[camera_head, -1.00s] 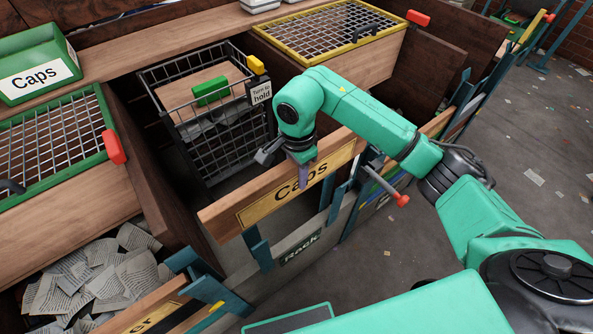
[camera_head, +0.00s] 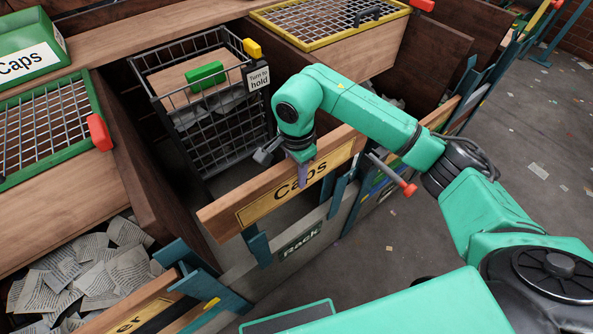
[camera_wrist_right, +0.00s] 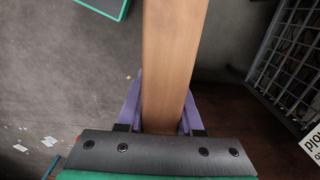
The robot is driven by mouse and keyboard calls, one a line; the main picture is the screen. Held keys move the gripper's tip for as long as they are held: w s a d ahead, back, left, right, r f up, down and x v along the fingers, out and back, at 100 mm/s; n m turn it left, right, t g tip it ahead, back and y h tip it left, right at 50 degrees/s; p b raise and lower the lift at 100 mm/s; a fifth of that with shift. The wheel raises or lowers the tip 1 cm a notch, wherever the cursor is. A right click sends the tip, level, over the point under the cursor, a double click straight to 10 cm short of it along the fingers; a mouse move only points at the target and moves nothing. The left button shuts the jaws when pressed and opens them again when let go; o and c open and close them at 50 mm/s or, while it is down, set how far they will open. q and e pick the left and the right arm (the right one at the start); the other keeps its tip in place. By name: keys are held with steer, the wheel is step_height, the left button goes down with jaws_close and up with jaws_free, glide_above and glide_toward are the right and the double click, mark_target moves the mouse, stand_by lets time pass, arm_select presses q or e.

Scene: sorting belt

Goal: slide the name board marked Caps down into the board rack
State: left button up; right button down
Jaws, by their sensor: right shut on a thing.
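The name board (camera_head: 258,208) is a long wooden plank with a yellow plate marked Caps. My right gripper (camera_head: 305,172) is shut on its top edge near the middle. In the right wrist view, the gripper's purple fingers (camera_wrist_right: 160,122) stand on both sides of the board (camera_wrist_right: 168,60). The board rack (camera_head: 300,245) is a grey panel marked Rack with blue-green brackets (camera_head: 257,245) on it. The board shows above the Rack panel, roughly in line with the brackets. I cannot tell whether its lower edge is inside them. My left gripper is not in view.
A black wire cart (camera_head: 215,115) with a "Turn to hold" tag stands behind the board. A red-tipped lever (camera_head: 407,188) sticks out right of the board. Another rack with a board (camera_head: 140,310) is at lower left, beside a bin of papers (camera_head: 85,270). Open floor lies to the right.

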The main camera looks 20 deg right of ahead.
arm_select(q)
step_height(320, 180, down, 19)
steer(key=b, duration=1.8)
arm_select(e)
step_height(320, 180, down, 26)
steer(key=b, duration=0.4)
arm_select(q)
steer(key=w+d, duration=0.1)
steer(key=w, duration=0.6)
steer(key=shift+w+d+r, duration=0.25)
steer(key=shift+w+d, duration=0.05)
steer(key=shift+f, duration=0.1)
arm_select(e)
steer(key=shift+f+b, duration=0.55)
steer(key=shift+f, duration=0.1)
steer(key=shift+c, duration=2.4)
jaws_free()
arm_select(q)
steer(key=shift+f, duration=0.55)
